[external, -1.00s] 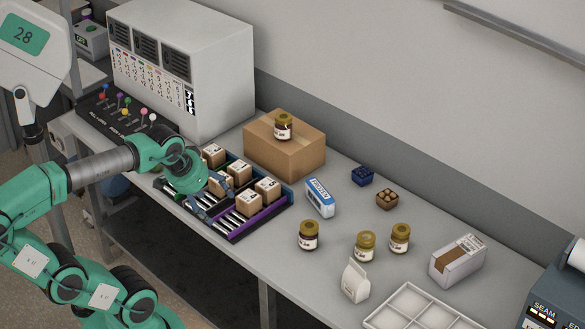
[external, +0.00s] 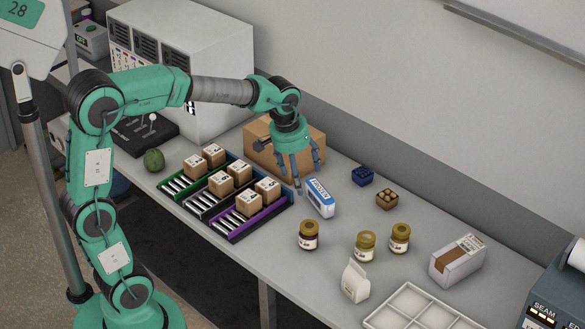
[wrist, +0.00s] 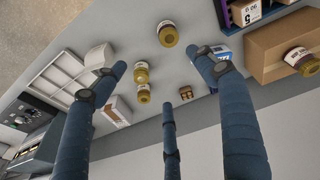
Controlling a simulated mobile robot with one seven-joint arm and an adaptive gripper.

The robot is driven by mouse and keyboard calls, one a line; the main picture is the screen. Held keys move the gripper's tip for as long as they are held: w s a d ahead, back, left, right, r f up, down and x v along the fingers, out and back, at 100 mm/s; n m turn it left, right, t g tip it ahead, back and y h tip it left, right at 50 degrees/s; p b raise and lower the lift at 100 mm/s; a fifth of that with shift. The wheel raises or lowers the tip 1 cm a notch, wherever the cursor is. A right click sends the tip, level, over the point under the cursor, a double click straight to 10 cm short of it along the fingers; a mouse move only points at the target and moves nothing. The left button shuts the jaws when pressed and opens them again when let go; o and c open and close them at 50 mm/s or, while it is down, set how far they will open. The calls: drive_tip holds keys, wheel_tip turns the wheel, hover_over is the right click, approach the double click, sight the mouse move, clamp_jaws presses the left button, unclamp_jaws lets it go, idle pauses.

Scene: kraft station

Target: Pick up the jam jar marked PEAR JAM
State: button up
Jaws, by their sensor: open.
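Several jam jars with golden lids are here; I cannot read their labels. A dark jar (external: 308,236) stands nearest the rollers, and two more jars (external: 365,246) (external: 399,238) stand right of it. They also show in the wrist view (wrist: 167,36) (wrist: 141,74) (wrist: 143,95). Another jar (wrist: 302,61) is on the cardboard box (wrist: 262,50); my gripper hides it in the external view. My gripper (external: 299,173) is open and empty, in the air in front of the box and left of the three table jars. Its spread fingers also show in the wrist view (wrist: 161,76).
A blue-and-white carton (external: 320,198) stands close to my fingers. Roller lanes (external: 236,222) with several small boxes lie to the left. Blue and brown punnets (external: 362,176) (external: 387,200) stand behind.

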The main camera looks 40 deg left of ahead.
drive_tip(key=w+d+f+g+p, duration=0.1)
drive_tip(key=w+d+f+p, duration=0.2)
drive_tip(key=w+d+f, duration=0.5)
drive_tip(key=n+g+p, duration=0.2)
hover_over(367, 236)
wheel_tip(367, 236, down, 8)
drive_tip(key=shift+r, duration=0.1)
drive_tip(key=shift+s, duration=0.1)
drive_tip(key=shift+f+b, duration=0.5)
drive_tip(key=shift+f, duration=3.8)
drive_tip(key=shift+f, duration=0.1)
drive_tip(key=shift+f+b, duration=0.55)
drive_tip(key=shift+f, duration=1.95)
